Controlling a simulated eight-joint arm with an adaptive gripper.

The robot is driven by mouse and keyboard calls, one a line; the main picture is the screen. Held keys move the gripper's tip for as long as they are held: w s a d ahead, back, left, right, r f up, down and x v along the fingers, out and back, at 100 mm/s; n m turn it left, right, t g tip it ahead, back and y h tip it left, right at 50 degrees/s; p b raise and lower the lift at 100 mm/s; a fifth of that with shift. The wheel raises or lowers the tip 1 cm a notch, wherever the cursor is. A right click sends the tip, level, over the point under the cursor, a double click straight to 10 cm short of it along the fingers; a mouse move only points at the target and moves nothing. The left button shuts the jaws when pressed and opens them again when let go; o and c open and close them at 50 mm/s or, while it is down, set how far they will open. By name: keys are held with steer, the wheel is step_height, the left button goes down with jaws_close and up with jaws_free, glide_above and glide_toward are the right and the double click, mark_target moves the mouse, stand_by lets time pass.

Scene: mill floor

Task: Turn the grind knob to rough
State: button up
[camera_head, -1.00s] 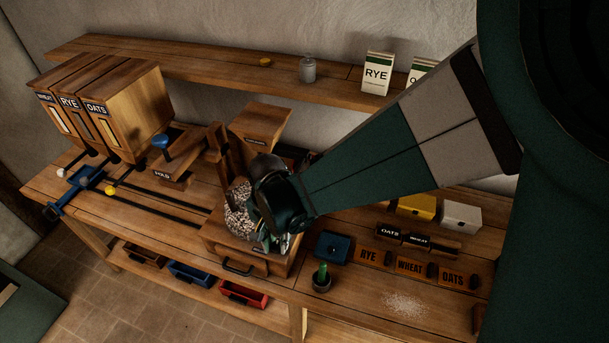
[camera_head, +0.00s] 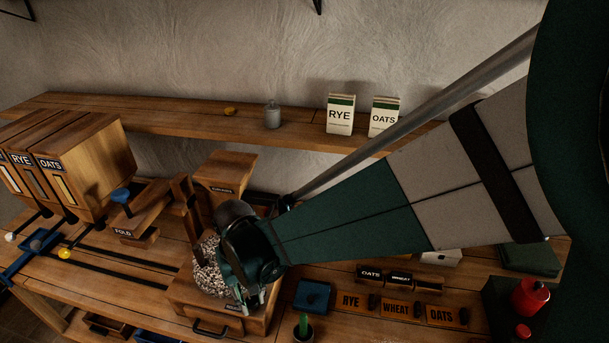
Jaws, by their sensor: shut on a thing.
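The mill is a wooden box (camera_head: 190,295) with a round, speckled stone (camera_head: 207,270) on top. My gripper (camera_head: 250,300) reaches down over the right front of this box, beside the stone. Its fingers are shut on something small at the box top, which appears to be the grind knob. My fingers and hand hide the knob, so I cannot read its setting. A small dark label on the box front, below the fingers, is too small to read.
A wooden hopper (camera_head: 225,172) stands behind the stone. A blue box (camera_head: 313,296) and a potted green plant (camera_head: 303,326) stand close to the mill's right. Labelled grain bins (camera_head: 95,165) are at left. RYE (camera_head: 340,115) and OATS (camera_head: 384,117) packets stand on the back shelf.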

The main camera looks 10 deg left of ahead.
mark_target(252, 300)
stand_by(0.4)
steer(key=o, duration=0.6)
steer(key=shift+r, duration=0.1)
steer(key=shift+r, duration=5.95)
